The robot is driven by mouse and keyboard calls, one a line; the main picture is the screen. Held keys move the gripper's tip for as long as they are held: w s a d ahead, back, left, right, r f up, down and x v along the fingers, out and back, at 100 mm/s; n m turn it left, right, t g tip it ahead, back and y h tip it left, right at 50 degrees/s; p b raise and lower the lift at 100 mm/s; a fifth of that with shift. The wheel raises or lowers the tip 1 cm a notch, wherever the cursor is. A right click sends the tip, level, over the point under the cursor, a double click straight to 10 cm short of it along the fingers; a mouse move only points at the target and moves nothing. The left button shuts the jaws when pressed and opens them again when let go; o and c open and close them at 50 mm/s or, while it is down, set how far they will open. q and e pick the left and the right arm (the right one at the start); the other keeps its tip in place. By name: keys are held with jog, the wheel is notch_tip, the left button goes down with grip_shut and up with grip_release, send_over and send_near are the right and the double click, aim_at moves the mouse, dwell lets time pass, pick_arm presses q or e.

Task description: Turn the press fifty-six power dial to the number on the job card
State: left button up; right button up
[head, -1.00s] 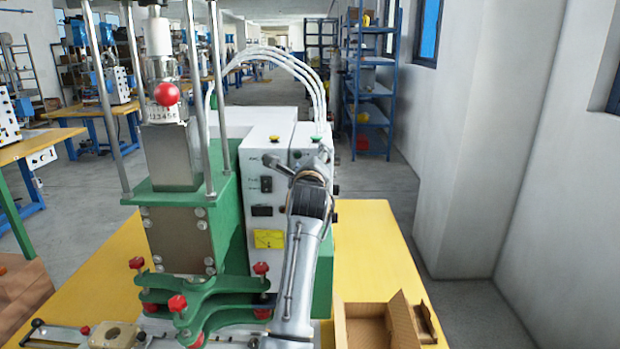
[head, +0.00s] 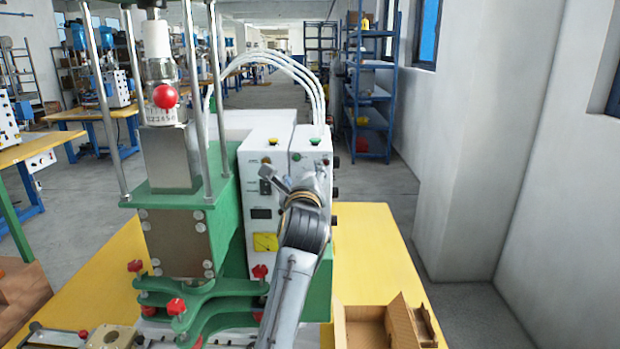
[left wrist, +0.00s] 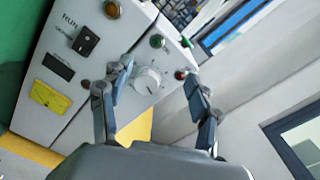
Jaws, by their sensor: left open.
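The power dial (left wrist: 148,80) is a round pale knob on the white control box (head: 258,190) of the press. It shows in the left wrist view with small marks around it; its setting is too small to read. My left gripper (left wrist: 158,72) is open, with one finger to each side of the dial in that view. I cannot tell whether either finger touches it. In the head view my left gripper (head: 297,184) is in front of the box and hides the dial. I cannot make out a job card. My right gripper is not in view.
A black switch (left wrist: 86,40), a yellow meter (left wrist: 49,97) and coloured buttons sit on the box face. The green press frame (head: 228,215) stands left of it. An open cardboard box (head: 365,325) lies on the yellow table (head: 375,255) at lower right.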

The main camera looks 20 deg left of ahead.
pick_arm(q)
jog(key=s+d+f+m, duration=0.1)
jog(key=s, duration=0.1)
jog(key=s+d+f, duration=0.1)
jog(key=s+f, duration=0.1)
jog(key=s+d+f+m, duration=0.1)
jog(key=s, duration=0.1)
jog(key=shift+s+d+f+m+h, duration=0.15)
jog(key=shift+s+f+m+h, duration=0.15)
jog(key=shift+s, duration=0.1)
jog(key=shift+d, duration=0.1)
jog(key=p+x, duration=0.3)
jog(key=x, duration=1)
jog(key=shift+w, duration=0.3)
jog(key=c, duration=1.1)
jog(key=n+b, duration=0.2)
jog(key=n, duration=0.3)
jog(key=shift+f, duration=0.1)
